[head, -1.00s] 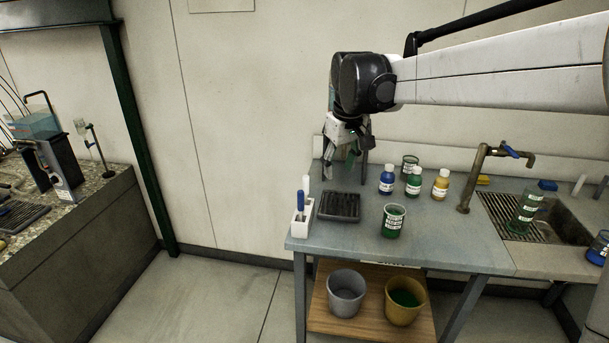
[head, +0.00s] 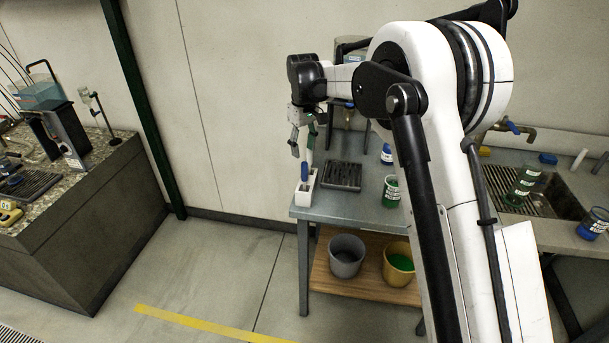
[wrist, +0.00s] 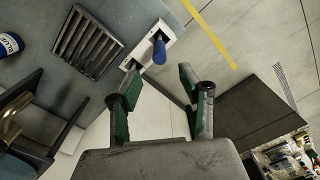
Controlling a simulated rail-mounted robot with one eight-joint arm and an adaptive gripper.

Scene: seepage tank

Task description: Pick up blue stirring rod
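The blue stirring rod (head: 305,171) stands upright in a white holder (head: 308,190) at the left front corner of the bench. In the wrist view the rod (wrist: 159,50) shows end-on, its blue handle towards the camera, beside the white holder (wrist: 176,42). My gripper (head: 302,150) is above the holder, close over the rod. In the wrist view my gripper (wrist: 157,80) is open, with green-padded fingers apart and nothing between them. The rod lies just beyond the fingertips in that view. The rod's lower part is hidden in the holder.
A dark ribbed tray (head: 342,176) lies right of the holder. A green-filled beaker (head: 391,192) and a blue bottle (head: 387,155) stand farther right, partly behind my arm. Two buckets stand on the lower shelf (head: 320,282). Floor left of the bench is clear.

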